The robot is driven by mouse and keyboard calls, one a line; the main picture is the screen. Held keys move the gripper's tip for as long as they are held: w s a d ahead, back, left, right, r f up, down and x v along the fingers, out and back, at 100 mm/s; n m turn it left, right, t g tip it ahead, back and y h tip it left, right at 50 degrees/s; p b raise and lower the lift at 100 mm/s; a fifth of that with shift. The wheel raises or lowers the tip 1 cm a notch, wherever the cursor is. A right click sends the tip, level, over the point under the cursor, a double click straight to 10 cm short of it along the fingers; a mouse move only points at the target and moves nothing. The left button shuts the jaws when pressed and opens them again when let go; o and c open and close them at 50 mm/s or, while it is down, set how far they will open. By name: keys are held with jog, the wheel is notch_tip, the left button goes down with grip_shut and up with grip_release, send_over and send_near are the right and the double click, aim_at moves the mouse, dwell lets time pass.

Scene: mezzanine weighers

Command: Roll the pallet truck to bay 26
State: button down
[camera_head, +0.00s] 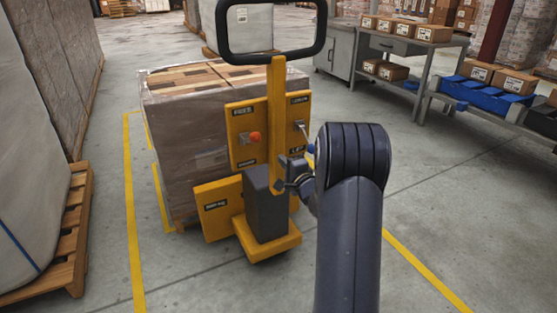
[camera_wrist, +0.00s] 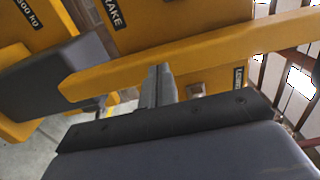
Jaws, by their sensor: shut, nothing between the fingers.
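The yellow pallet truck (camera_head: 278,120) stands in the middle of the head view, its black loop handle (camera_head: 275,57) upright at the top. A wrapped stack of boxes (camera_head: 180,130) is directly behind its panels. A red button and a small lever show on the panels. My gripper (camera_head: 280,186) is low beside the truck's mast and dark housing, partly hidden by my arm. In the wrist view my gripper (camera_wrist: 158,78) is shut and empty, its tips close to a yellow bar of the truck (camera_wrist: 200,50); I cannot tell if they touch. No bay number is readable.
Yellow floor lines (camera_head: 131,210) run left and right of the truck. A wrapped load on a wooden pallet (camera_head: 72,240) stands close at left. A grey bench (camera_head: 440,80) with cartons and blue bins (camera_head: 490,95) is at right. The floor between truck and bench is clear.

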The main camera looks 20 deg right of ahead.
aim_at(275, 151)
jog(key=w, duration=0.3)
jog(key=shift+w+b, duration=0.25)
jog(key=shift+b, duration=0.15)
jog(key=shift+w, duration=0.1)
